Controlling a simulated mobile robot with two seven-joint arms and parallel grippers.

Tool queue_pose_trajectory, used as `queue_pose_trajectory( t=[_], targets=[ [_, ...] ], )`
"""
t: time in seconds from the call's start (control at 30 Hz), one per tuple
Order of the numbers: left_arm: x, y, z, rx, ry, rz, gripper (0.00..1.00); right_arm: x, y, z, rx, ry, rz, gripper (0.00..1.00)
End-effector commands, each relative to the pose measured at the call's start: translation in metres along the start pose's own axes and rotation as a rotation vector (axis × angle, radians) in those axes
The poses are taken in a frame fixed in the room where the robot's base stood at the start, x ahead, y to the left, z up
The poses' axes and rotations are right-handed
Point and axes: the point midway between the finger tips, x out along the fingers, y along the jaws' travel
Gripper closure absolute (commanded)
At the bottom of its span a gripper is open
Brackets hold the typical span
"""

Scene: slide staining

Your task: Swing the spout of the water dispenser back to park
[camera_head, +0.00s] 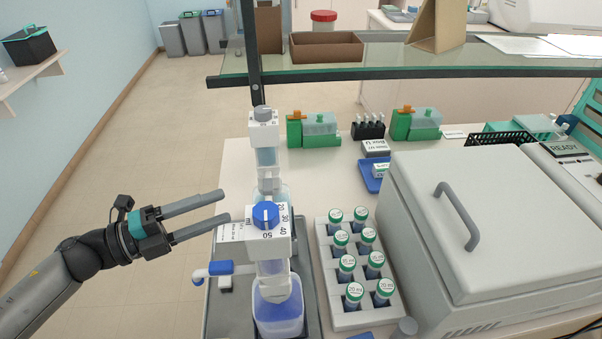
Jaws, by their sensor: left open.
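A bottle-top dispenser with a blue dial (265,215) and a white body stands on a bottle holding blue liquid (278,315) at the front of the bench. Its blue-tipped spout (213,270) sticks out to the left, low beside the body. A second, paler dispenser (265,150) stands just behind it. I cannot tell from the small labels which one holds water. My left gripper (226,205) is open and empty, its two fingers pointing right, just left of the dial and above the spout. My right gripper is not in view.
A grey tray (224,318) lies under the dispensers. A white rack (335,319) of green-capped vials stands to the right, then a large grey lidded machine (470,225). A glass shelf (400,62) on a dark post spans above. Floor is open at left.

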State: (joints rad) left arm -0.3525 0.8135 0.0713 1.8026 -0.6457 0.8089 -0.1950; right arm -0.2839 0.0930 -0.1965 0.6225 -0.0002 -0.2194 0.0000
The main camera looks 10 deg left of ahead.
Motion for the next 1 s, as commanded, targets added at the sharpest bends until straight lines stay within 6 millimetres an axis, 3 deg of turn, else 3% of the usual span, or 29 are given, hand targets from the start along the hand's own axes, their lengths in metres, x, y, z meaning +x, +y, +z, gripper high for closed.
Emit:
queue_pose_trajectory(
  t=[0.1,0.23,0.73,1.0],
  targets=[
    [0.013,-0.002,0.001,0.000,-0.001,-0.004,0.39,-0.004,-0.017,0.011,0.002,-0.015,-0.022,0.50],
    [0.034,-0.003,0.001,0.000,-0.002,-0.005,0.39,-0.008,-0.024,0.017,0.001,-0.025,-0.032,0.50],
    [0.118,-0.003,0.001,-0.002,-0.002,-0.006,0.39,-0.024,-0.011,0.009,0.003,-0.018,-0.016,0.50],
    [0.144,-0.001,0.001,-0.003,-0.003,-0.003,0.39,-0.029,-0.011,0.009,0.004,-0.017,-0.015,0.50]
  ],
)
